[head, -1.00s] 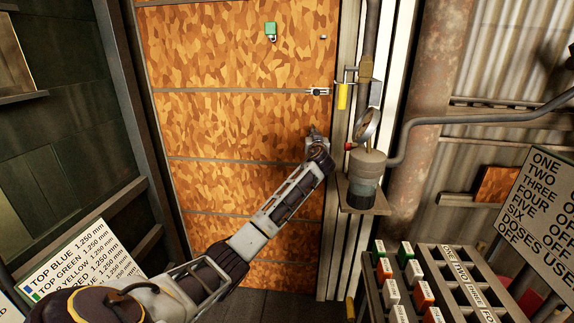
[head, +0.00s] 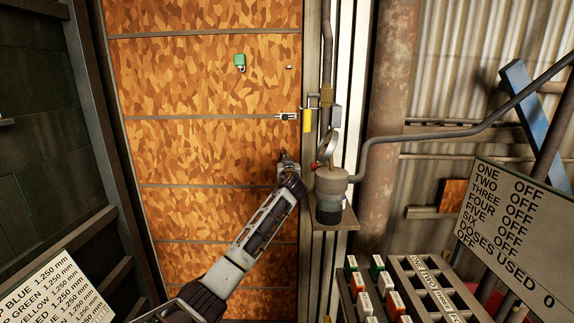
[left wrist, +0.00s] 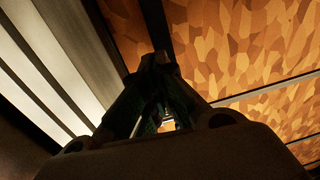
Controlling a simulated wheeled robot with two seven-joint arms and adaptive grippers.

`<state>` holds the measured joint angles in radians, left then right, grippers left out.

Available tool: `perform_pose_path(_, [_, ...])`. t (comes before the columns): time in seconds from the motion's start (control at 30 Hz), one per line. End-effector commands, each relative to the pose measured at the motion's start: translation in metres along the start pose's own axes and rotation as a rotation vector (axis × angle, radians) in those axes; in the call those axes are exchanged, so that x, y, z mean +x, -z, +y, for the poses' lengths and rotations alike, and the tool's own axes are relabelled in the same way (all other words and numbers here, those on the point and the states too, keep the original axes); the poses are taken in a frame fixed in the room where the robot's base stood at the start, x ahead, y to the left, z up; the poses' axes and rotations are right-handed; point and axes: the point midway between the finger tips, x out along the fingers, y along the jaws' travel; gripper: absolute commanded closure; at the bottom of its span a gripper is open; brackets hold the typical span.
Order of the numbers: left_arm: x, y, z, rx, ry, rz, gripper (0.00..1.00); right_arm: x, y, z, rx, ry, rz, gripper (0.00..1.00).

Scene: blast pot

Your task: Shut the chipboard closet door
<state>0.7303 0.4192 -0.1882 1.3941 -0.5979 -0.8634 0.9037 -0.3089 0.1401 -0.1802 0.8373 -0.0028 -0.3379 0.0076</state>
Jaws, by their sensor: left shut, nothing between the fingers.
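The chipboard closet door (head: 200,90) fills the left middle of the head view, its orange flake panels crossed by grey strips. Its right edge is close beside the pale frame; whether a gap is left I cannot tell. A small metal latch (head: 286,117) sits near that edge. My left gripper (head: 284,155) is shut and empty, just below the latch, in front of the door's right part. In the left wrist view its fingertips (left wrist: 156,60) are together near the door's dark edge strip, with the door (left wrist: 245,45) at right. Contact is unclear. My right gripper is out of view.
A rack of coloured blocks (head: 425,285) and a lettered sign (head: 515,235) stand lower right.

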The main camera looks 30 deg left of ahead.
Motion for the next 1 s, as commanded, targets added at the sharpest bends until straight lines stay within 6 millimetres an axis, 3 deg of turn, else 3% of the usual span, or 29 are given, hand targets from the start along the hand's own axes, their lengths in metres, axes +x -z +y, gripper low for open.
perform_pose_path(0.37, [-0.008, -0.001, 0.001, 0.0, -0.001, -0.001, 1.0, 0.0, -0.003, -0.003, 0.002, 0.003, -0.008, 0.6])
perform_pose_path(1.0, [-0.04, -0.001, 0.004, -0.001, -0.002, 0.0, 1.0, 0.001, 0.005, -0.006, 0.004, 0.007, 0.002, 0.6])
